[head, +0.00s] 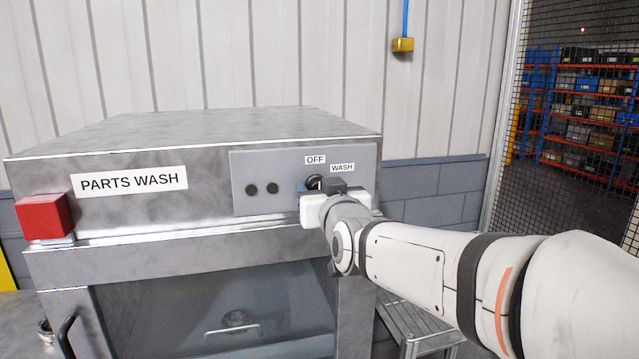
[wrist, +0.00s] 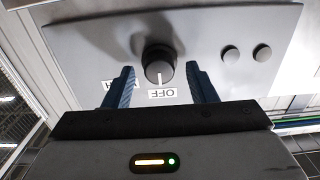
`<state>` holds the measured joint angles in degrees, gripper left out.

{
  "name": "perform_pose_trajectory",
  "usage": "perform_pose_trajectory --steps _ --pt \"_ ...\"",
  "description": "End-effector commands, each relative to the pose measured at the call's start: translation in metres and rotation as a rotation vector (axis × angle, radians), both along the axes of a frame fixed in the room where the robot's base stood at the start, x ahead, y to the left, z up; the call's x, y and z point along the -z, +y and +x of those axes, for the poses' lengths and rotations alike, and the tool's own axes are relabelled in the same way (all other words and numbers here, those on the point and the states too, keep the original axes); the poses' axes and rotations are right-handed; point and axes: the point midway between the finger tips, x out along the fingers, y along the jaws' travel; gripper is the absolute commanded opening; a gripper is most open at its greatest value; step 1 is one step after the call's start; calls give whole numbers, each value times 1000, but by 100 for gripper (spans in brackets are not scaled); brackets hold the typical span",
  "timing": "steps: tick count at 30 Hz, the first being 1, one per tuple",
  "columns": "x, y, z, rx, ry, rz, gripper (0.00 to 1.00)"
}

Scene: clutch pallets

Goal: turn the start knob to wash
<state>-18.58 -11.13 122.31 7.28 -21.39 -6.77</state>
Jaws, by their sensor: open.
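The start knob (wrist: 158,66) is a round black knob with a white pointer line. In the wrist view its pointer lines up with the OFF label (wrist: 162,93). The knob also shows partly in the head view (head: 314,182), mostly behind my gripper. The WASH label (head: 342,168) is right of the OFF label in the head view and is partly hidden by a finger in the wrist view. My gripper (wrist: 160,85) is open, with its two blue fingers on either side of the knob and a gap to each side. I cannot tell how far the fingertips reach along the knob.
The grey control panel (head: 240,180) sits on the metal parts washer (head: 200,130). Two dark buttons (head: 262,190) are left of the knob. A red box (head: 43,216) is on the left front. A mesh fence (head: 560,120) stands at the right.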

Motion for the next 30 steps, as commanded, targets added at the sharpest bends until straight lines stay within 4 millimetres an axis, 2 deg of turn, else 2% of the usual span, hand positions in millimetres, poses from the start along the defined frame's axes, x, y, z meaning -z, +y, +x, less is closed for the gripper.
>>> perform_pose_trajectory --steps 4,12,27,30 --pt "0 2 7 0 0 0 51" --pt "1 2 7 -1 0 0 51" --pt "1 3 7 -2 0 0 10" --pt "1 6 7 -3 0 1 8"
